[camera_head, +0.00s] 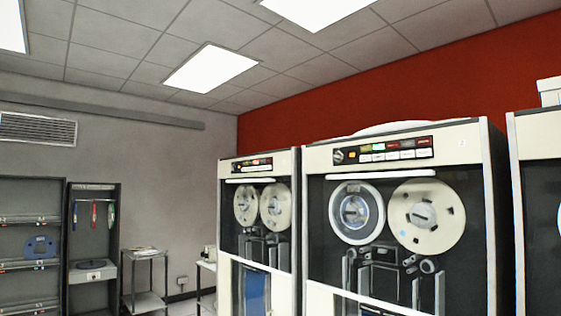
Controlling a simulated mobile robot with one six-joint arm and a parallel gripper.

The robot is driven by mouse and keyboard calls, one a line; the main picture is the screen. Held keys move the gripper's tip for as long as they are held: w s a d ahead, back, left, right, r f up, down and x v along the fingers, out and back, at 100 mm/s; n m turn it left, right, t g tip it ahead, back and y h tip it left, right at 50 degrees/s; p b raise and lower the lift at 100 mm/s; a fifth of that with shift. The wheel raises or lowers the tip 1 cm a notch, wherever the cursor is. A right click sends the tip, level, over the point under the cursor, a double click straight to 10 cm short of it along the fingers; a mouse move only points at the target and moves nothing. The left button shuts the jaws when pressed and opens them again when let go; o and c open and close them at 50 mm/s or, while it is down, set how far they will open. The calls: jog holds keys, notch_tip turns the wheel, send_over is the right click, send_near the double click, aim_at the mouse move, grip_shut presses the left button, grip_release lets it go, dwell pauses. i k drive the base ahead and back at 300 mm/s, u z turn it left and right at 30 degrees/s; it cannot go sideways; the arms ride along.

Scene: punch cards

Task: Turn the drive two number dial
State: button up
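A large tape drive cabinet (468,150) with a cream top and dark front stands at the right of centre. Its black control panel (383,152) has a round dial (338,157) at the left end and rows of small buttons to the right. A second tape drive (226,172) stands to its left, with a similar panel (252,165) and a small dial at its left end. A third cabinet (540,135) is cut off at the right edge. No drive numbers are readable. My gripper is not in view.
Dark shelving racks (38,195) stand along the left wall, one with a blue reel (40,247). A small metal side table (147,254) stands beside them. Two tape reels (357,211) sit behind the nearer drive's front. The floor is mostly out of view.

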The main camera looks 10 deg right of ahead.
aim_at(339, 156)
jog(key=u, duration=0.05)
jog(key=i, duration=1.65)
jog(key=z, duration=0.7)
jog(key=k, duration=0.8)
jog(key=z, duration=0.15)
jog(key=i, duration=0.85)
jog(key=u, duration=0.1)
